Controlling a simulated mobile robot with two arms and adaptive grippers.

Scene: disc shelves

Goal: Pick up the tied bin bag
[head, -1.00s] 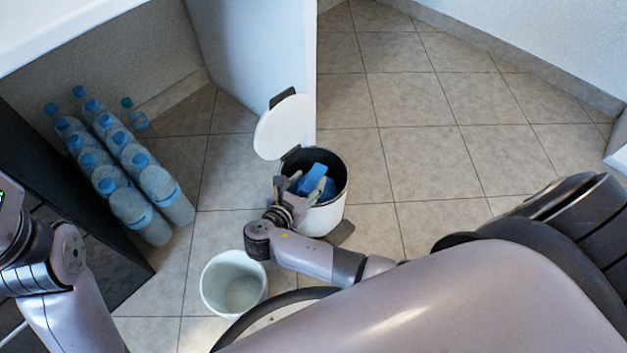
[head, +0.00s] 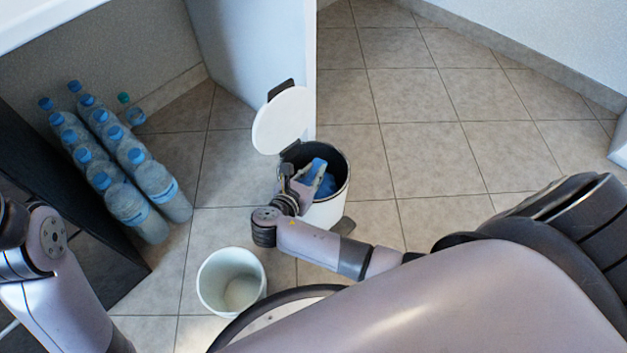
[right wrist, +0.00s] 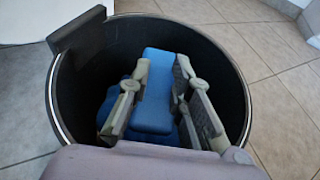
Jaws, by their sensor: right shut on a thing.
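The tied bin bag (head: 327,186) is blue and sits inside the white pedal bin (head: 324,212), whose lid (head: 281,121) stands open. In the right wrist view the bag (right wrist: 154,88) has a raised blue upper part between the fingers, and more blue lies lower in the dark bin (right wrist: 84,85). My right gripper (head: 310,172) reaches into the bin's mouth and is shut on the bag's upper part; its fingers show on either side of the blue in the right wrist view (right wrist: 160,90). The bag's lower part is mostly hidden. My left gripper is out of view; only its arm shows at the left edge.
An empty white bucket (head: 231,281) stands on the tiled floor in front of the bin. Several water bottles with blue caps (head: 125,200) stand at the left, beside a dark cabinet. A white panel (head: 255,60) rises behind the bin. Tiled floor at the right is clear.

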